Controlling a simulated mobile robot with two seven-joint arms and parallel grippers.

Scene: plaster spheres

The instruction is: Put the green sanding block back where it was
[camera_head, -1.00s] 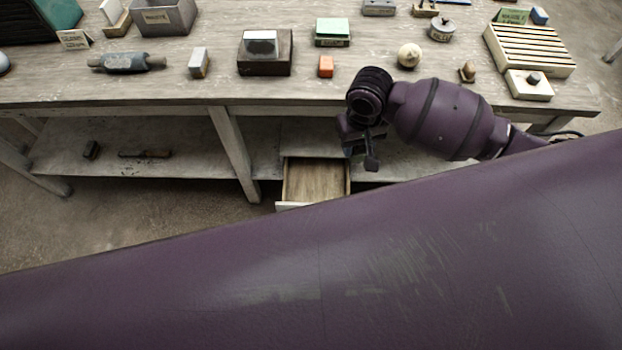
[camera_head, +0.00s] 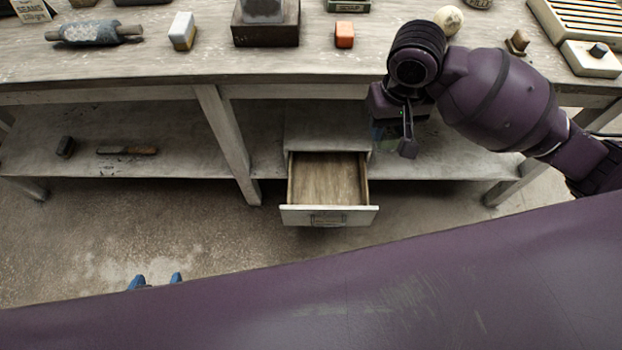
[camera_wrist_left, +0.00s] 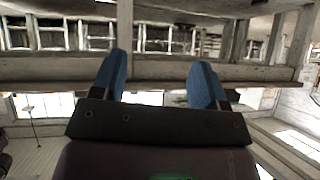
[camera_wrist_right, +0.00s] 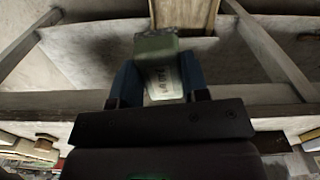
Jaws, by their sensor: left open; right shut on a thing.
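The green sanding block (camera_wrist_right: 160,65), with a pale, lettered side, is between the blue fingers of my right gripper (camera_wrist_right: 158,85) in the right wrist view. My right gripper is shut on it. In the head view my right gripper (camera_head: 398,140) is in front of the lower shelf, right of the open drawer (camera_head: 328,212); the block is mostly hidden there. The drawer's visible wooden floor is empty. My left gripper (camera_head: 156,281) shows only its blue fingertips above my purple arm in the head view. In the left wrist view it (camera_wrist_left: 158,85) is open and empty.
The workbench top (camera_head: 120,65) holds an orange block (camera_head: 344,35), a dark box (camera_head: 265,30), a white block (camera_head: 182,30) and a pale sphere (camera_head: 448,19). A lower shelf (camera_head: 190,150) carries two dark items at left. The floor before the drawer is clear.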

